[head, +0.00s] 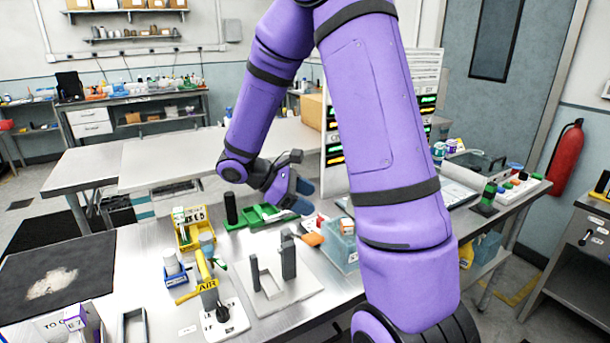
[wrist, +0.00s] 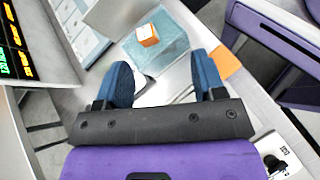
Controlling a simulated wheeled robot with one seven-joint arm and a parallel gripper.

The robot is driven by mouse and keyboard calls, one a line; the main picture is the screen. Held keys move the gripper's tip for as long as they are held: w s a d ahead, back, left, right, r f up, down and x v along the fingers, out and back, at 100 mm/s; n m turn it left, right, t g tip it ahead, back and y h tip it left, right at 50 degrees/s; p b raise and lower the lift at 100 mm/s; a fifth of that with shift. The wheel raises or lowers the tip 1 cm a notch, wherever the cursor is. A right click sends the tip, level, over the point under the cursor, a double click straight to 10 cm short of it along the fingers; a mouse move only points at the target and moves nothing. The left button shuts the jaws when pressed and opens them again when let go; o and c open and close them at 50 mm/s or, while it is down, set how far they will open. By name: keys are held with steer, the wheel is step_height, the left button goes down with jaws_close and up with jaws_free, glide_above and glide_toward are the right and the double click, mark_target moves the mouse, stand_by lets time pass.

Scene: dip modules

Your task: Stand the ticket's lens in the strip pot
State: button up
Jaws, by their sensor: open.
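My gripper (head: 298,198) is open above the far part of the steel bench in the head view, with blue fingertip pads. In the wrist view my gripper (wrist: 164,82) has its two pads wide apart with nothing between them. A translucent blue bin (wrist: 168,55) lies beyond the fingertips, with a small orange-and-white block (wrist: 148,35) in it. The bin (head: 340,254) also shows in the head view, right of the gripper and partly behind my arm. I cannot tell which item is the ticket, the lens or the strip pot.
A yellow tray (head: 184,240), a green tray (head: 252,218), a black cylinder (head: 231,208) and a blue holder (head: 176,279) stand on the bench. A dark mat (head: 90,255) lies left.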

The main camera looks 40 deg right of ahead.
steer(key=s+a+r+m+t+y, duration=0.8)
steer(key=s+a+r+t, duration=0.4)
steer(key=r, duration=0.5)
steer(key=s+a+y, duration=0.1)
steer(key=s+a, duration=0.1)
steer(key=s, duration=0.1)
steer(key=shift+s+a, duration=0.2)
steer(key=shift+a, duration=0.1)
